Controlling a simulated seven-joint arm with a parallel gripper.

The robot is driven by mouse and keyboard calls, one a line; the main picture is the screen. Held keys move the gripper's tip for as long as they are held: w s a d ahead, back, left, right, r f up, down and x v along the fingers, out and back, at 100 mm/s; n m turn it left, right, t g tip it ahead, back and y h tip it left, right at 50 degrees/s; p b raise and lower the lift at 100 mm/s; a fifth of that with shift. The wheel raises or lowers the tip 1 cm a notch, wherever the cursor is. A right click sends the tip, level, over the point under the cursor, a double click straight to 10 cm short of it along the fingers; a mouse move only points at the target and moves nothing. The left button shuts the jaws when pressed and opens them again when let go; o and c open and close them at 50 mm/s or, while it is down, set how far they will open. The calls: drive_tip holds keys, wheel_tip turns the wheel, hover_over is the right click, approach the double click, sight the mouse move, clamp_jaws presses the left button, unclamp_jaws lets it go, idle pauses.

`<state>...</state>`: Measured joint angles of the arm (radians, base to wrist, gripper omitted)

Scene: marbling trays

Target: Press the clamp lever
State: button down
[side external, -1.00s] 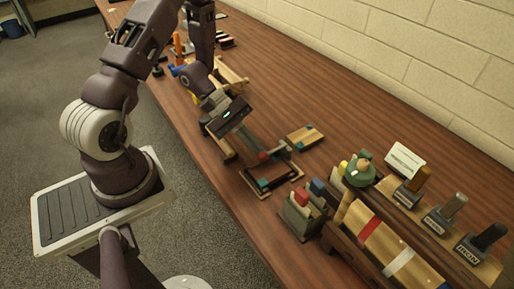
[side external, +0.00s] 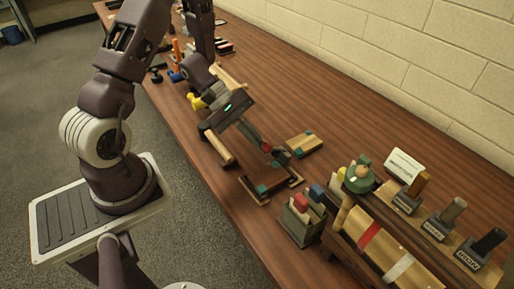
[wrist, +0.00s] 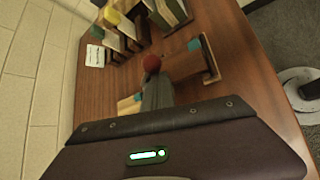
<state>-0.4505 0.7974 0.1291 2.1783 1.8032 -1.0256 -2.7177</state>
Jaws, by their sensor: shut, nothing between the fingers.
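The clamp lever's red ball knob (side external: 266,148) shows just beyond the tip of my gripper (side external: 260,141) in the side view. The knob is also in the wrist view (wrist: 151,62), directly ahead of the grey fingers of my gripper (wrist: 154,82). My fingers are together and hold nothing. They overlap the knob's near side in view, and I cannot tell whether they touch it. The lever's shaft is mostly hidden by my gripper.
A wooden block with teal corners (side external: 304,144) lies to the right of the clamp. A box of coloured pieces (side external: 298,222) stands nearer the camera.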

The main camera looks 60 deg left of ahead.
drive_tip(key=shift+w+r+n+g, duration=0.4)
drive_tip(key=shift+w+r+g, duration=0.2)
drive_tip(key=shift+w+r, duration=0.9)
drive_tip(key=shift+w, duration=0.3)
drive_tip(key=shift+w+r, duration=0.1)
drive_tip(key=shift+w, duration=0.05)
approach(279, 148)
drive_tip(key=shift+w+a+r, duration=0.25)
drive_tip(key=shift+a+r, duration=0.05)
drive_tip(key=shift+r, duration=0.2)
drive_tip(key=shift+w+a+r, duration=0.2)
drive_tip(key=shift+a+r, duration=0.1)
drive_tip(key=shift+r, duration=0.25)
